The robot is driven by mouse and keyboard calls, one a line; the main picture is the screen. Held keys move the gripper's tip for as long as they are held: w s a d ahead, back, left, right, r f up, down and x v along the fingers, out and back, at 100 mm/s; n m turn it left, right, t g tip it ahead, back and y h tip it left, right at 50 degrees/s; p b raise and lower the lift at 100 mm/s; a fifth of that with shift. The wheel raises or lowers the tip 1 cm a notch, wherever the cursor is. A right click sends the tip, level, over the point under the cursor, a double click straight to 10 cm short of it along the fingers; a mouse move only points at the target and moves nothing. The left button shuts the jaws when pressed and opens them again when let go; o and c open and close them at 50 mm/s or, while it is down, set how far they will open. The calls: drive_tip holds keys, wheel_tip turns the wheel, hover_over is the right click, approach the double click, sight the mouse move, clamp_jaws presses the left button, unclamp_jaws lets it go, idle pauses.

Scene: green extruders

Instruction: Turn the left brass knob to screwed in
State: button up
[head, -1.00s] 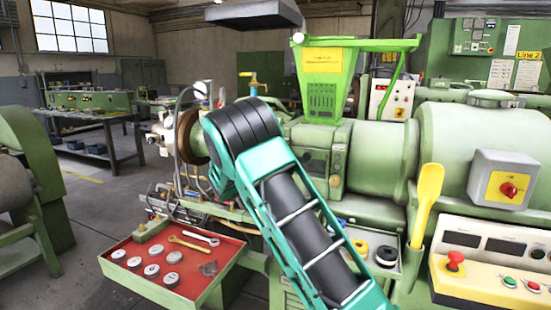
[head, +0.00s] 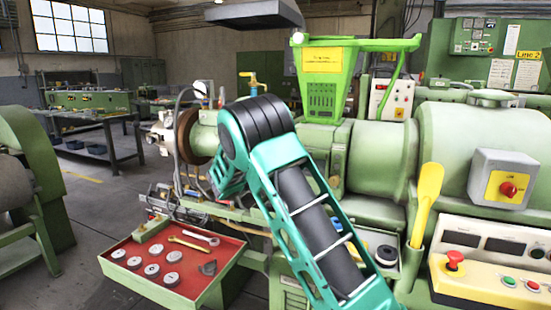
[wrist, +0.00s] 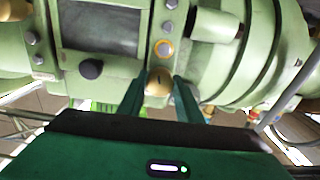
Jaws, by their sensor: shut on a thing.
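The brass knob (wrist: 159,84) shows in the wrist view, on the front of the green extruder (wrist: 125,20). My gripper (wrist: 159,86) has one teal finger on each side of this knob and is shut on it. The knob carries a dark line running roughly up and down in the picture. A round fitting with a brass-coloured ring (wrist: 163,48) sits just above it in the wrist view. In the head view my arm hides the gripped knob and my fingers. I cannot tell from these frames which of the machine's knobs this is.
A dark round knob (wrist: 91,69) lies left of my fingers in the wrist view. In the head view a red tray (head: 215,272) with tools and discs stands low at left. A yellow scoop (head: 424,205) and a control panel (head: 490,265) stand at right.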

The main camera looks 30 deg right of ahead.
drive_tip(key=shift+a+f+m, duration=0.1)
drive_tip(key=shift+f+m, duration=0.05)
drive_tip(key=shift+m, duration=0.55)
drive_tip(key=shift+a+f+m, duration=0.1)
drive_tip(key=shift+f+m, duration=0.05)
drive_tip(key=shift+m, duration=0.55)
drive_tip(key=shift+w, duration=0.1)
drive_tip(key=o, duration=1)
drive_tip(key=shift+o, duration=0.2)
drive_tip(key=shift+d+r, duration=0.1)
drive_tip(key=v, duration=1)
drive_tip(key=shift+a, duration=0.3)
